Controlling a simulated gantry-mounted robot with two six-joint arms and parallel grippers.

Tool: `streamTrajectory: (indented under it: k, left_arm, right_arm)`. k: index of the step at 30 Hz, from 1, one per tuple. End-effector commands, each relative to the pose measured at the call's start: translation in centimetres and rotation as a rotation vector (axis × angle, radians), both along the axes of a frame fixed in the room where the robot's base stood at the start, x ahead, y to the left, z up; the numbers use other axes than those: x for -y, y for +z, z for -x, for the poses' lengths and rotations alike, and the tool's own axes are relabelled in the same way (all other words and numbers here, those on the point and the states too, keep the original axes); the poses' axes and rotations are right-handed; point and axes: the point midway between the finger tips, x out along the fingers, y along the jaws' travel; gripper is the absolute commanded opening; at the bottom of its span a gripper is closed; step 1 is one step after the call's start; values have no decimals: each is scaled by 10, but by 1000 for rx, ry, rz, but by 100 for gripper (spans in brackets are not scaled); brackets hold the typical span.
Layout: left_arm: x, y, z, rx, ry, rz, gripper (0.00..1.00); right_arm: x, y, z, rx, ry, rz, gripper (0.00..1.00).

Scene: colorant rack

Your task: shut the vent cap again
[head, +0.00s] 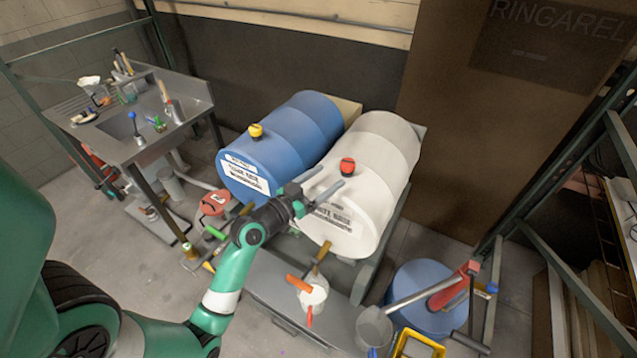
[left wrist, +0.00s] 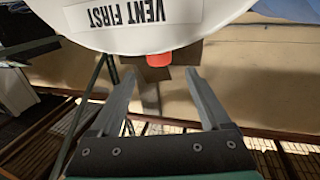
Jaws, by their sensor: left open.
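A white drum (head: 376,150) lies on its side on a stand, with a red cap (head: 347,166) on its upper side near the labelled end. In the left wrist view the drum (left wrist: 215,10) appears upside down with a "VENT FIRST" label (left wrist: 132,14), and the red cap (left wrist: 158,60) shows below its edge. My left gripper (head: 332,175) is open and close to the red cap. In the left wrist view the cap lies in line with the gap between the fingertips; contact cannot be told. Whether the cap is open or shut is unclear. My right gripper is not visible.
A blue drum (head: 282,145) with a yellow cap (head: 255,131) lies to the left. A white container (head: 313,293), a blue barrel (head: 428,292) and a yellow crate (head: 418,345) stand below. A metal sink (head: 150,133) is at the left; a green rack frame (head: 570,145) is at the right.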

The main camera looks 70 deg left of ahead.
Motion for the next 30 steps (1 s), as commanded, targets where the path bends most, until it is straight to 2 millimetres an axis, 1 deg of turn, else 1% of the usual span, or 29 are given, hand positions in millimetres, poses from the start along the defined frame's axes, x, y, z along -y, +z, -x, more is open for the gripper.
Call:
streamTrajectory:
  k: [1, 3, 8, 14, 15, 16, 19, 21, 26, 30]
  left_arm:
    - [3, -2, 9, -1, 2, 0, 80]
    - [7, -1, 18, -1, 2, 0, 80]
    - [12, 0, 25, -1, 0, 0, 80]
    - [12, 0, 25, 0, -1, -1, 80]
    - [12, 1, 25, -1, 1, 0, 80]
    - [13, 4, 24, -1, 7, 3, 80]
    - [19, 11, 22, -7, 46, 3, 80]
    - [23, 9, 22, -6, 68, -4, 80]
    - [21, 4, 21, -1, 78, -8, 80]
    - [14, 4, 8, -1, 76, -10, 80]
  right_arm:
    - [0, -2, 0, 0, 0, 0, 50]
    - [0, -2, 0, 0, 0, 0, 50]
    - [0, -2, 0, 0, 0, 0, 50]
    - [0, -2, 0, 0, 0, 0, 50]
    - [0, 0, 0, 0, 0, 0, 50]
    - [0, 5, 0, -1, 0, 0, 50]
    - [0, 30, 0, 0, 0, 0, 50]
    - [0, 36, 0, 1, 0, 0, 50]
    - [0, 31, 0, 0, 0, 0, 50]
    - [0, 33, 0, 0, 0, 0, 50]
